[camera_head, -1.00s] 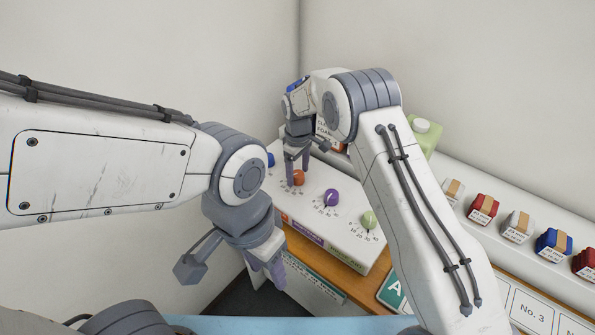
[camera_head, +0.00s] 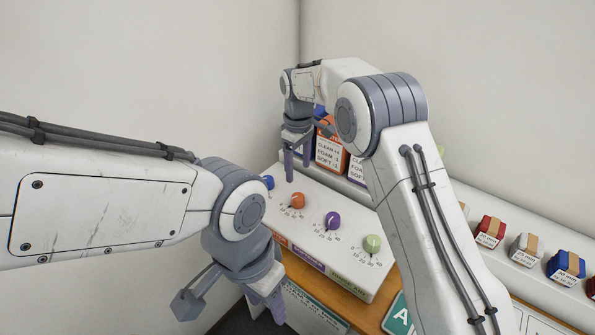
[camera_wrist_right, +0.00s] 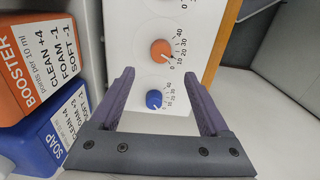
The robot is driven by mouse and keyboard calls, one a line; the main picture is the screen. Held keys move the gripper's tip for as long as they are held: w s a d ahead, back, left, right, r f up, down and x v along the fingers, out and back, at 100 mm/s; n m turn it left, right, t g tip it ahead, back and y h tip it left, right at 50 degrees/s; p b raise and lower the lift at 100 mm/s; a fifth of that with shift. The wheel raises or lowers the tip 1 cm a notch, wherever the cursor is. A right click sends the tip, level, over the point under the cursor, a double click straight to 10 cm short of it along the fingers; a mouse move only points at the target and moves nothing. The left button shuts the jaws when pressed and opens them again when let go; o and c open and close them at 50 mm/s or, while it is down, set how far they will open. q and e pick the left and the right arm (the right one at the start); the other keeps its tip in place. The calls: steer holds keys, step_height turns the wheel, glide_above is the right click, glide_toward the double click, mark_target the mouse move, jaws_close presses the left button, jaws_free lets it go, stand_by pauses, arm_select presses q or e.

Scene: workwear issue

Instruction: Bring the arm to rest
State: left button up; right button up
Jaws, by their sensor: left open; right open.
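My right gripper (camera_head: 296,162) is open and empty, raised above the far left part of the white dial panel (camera_head: 350,266). The panel carries a blue knob (camera_head: 268,182), an orange knob (camera_head: 297,200), a purple knob (camera_head: 332,220) and a green knob (camera_head: 372,243). In the right wrist view the open fingers (camera_wrist_right: 161,95) frame the blue knob (camera_wrist_right: 154,99), apart from it, with the orange knob (camera_wrist_right: 161,51) beyond. My left gripper (camera_head: 268,305) is open, low in the head view, in front of the panel and apart from it.
An orange-labelled booster box (camera_wrist_right: 32,65) and a blue soap box (camera_wrist_right: 52,135) stand close beside my right gripper. Several small coloured blocks, including a red one (camera_head: 489,231), sit on the ledge at right. Walls (camera_head: 200,60) close in the corner behind.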

steer(key=s+a+r+m, duration=0.1)
steer(key=s+r, duration=0.3)
steer(key=s, duration=0.4)
steer(key=s+a+r, duration=0.1)
steer(key=s+r, duration=0.2)
steer(key=s, duration=0.6)
steer(key=s+d+f+m, duration=0.1)
steer(key=s+d, duration=0.2)
steer(key=s, duration=0.7)
steer(key=s+d+f+m+y, duration=0.1)
steer(key=s+d, duration=0.2)
steer(key=s, duration=0.8)
steer(key=shift+d+m, duration=0.3)
steer(key=shift+f, duration=0.1)
